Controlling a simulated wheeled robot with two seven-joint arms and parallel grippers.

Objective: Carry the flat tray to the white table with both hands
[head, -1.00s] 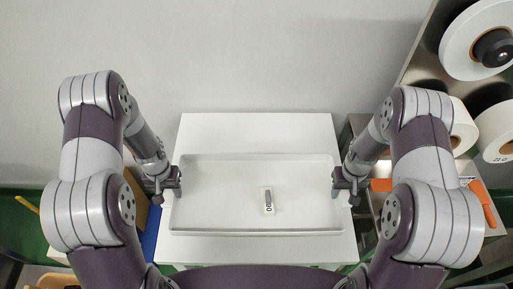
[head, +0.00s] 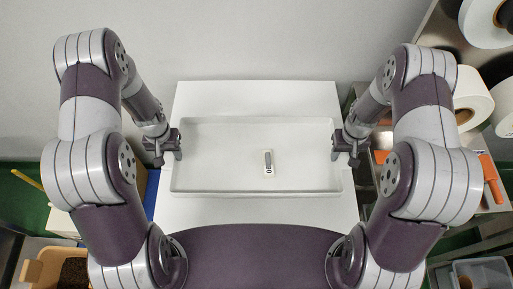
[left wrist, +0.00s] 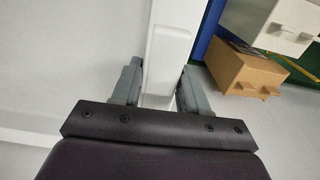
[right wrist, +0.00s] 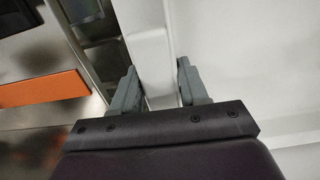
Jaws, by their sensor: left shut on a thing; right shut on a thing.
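The flat tray (head: 220,185) is white, shallow and rectangular, and lies level over the white table (head: 255,97). A small white item with a grey top (head: 268,163) lies inside it, right of the middle. My left gripper (head: 176,146) is shut on the tray's left wall, which also shows between the fingers in the left wrist view (left wrist: 165,55). My right gripper (head: 336,146) is shut on the right wall, seen between the fingers in the right wrist view (right wrist: 150,50). I cannot tell whether the tray touches the table top.
A steel rack with white rolls (head: 473,95) stands at the right, with an orange-handled tool (head: 490,178) below it. A wooden box (left wrist: 243,70) and a white box (left wrist: 277,22) are beside the table at the left. A grey wall is behind.

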